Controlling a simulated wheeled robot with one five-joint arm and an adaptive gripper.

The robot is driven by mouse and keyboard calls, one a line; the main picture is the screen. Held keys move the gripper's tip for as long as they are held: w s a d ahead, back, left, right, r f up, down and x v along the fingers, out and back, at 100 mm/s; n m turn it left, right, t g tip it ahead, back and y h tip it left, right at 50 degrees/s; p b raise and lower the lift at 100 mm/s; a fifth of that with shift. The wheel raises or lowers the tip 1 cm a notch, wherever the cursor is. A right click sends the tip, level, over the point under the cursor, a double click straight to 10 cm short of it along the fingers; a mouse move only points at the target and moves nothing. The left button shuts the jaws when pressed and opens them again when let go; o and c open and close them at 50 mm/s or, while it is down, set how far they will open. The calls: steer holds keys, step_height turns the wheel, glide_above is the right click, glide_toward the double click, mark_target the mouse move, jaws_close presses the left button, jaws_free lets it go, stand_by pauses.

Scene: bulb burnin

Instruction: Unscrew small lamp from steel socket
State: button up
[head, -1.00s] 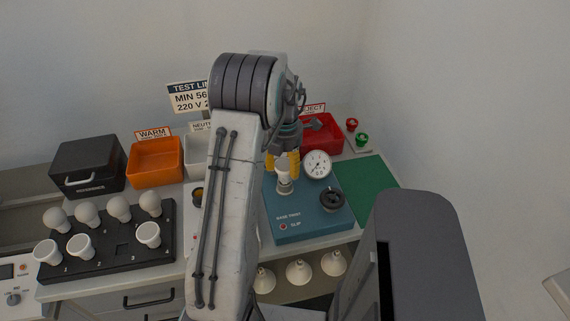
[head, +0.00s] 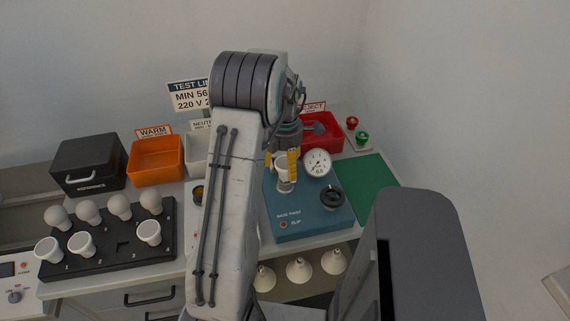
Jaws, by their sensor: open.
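The small lamp (head: 284,168) is a white bulb that stands upright on the blue base-twist unit (head: 300,220). A steel-coloured part (head: 285,187), apparently the socket, shows below the lamp. My gripper (head: 286,163) is at the lamp from behind and above, with a yellow finger on its right side. The gripper is open; my arm hides part of it, and whether a finger touches the lamp I cannot tell.
A black rack (head: 110,258) of bulbs, an orange bin (head: 157,160) and a white bin (head: 199,155) lie left. A red bin (head: 328,141) stands behind; the green mat (head: 366,188) is clear.

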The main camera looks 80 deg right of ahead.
steer(key=m, duration=0.5)
steer(key=shift+d+m, duration=0.15)
steer(key=shift+m, duration=0.25)
steer(key=m, duration=0.4)
steer(key=shift+w+d+m, duration=0.1)
steer(key=shift+w+m, duration=0.05)
steer(key=shift+m, duration=0.15)
steer(key=m, duration=0.9)
steer(key=shift+w+d+m, duration=0.1)
steer(key=shift+d+m, duration=0.05)
steer(key=shift+m, duration=0.15)
steer(key=shift+c, duration=0.2)
